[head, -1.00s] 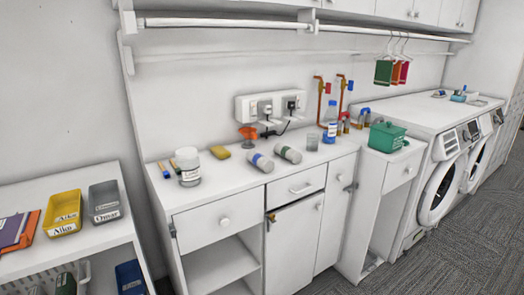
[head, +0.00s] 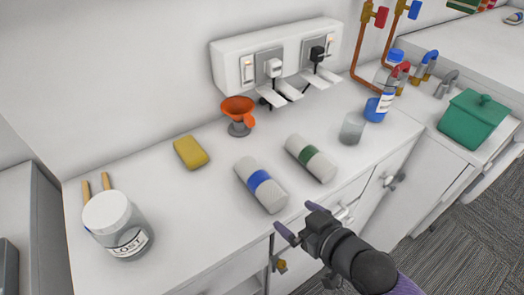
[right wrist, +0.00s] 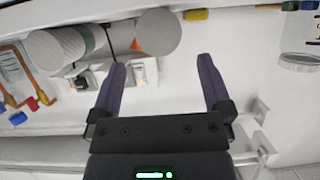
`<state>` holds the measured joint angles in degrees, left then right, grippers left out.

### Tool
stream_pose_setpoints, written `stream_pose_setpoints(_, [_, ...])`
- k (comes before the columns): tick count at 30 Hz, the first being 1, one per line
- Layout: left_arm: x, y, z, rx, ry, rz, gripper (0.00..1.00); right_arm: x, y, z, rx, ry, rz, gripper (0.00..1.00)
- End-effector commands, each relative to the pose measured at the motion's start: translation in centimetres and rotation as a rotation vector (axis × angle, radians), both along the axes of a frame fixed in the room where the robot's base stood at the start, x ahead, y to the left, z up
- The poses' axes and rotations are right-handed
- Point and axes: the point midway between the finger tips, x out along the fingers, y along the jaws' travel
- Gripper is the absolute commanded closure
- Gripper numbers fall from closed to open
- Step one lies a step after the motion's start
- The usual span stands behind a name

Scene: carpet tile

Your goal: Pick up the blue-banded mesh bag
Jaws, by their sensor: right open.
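The blue-banded mesh bag (head: 262,185) is a pale roll with a blue band, lying on the white counter near its front edge. My right gripper (head: 297,219) is open and empty at the counter's front edge, just right of and nearer than the bag, apart from it. In the right wrist view a pale roll end (right wrist: 159,32) lies beyond the gap between the open fingers (right wrist: 162,85); it appears to be this bag, its band not clear. A similar green-banded roll (head: 311,158) lies to its right. My left gripper is not in view.
A lidded LOST jar (head: 118,228), yellow sponge (head: 190,152) and orange funnel (head: 238,110) stand left and behind. The counter front left of the bag is clear.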

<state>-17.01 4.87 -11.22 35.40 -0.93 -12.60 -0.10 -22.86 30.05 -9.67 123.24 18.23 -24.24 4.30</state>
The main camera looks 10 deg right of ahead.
Motion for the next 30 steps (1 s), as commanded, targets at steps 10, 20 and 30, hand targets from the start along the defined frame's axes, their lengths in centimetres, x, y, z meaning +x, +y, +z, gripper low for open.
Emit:
stream_pose_setpoints(10, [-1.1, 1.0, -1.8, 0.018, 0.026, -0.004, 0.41, 4.6, 1.9, -1.9, 0.005, -0.008, 0.005, 0.00])
stream_pose_setpoints(20, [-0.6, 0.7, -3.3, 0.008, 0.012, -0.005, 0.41, 8.6, 3.2, -3.6, 0.002, -0.006, 0.005, 0.00])
stream_pose_setpoints(30, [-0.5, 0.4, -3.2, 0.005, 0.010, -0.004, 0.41, 8.6, 3.1, -3.5, 0.002, -0.006, 0.005, 0.40])
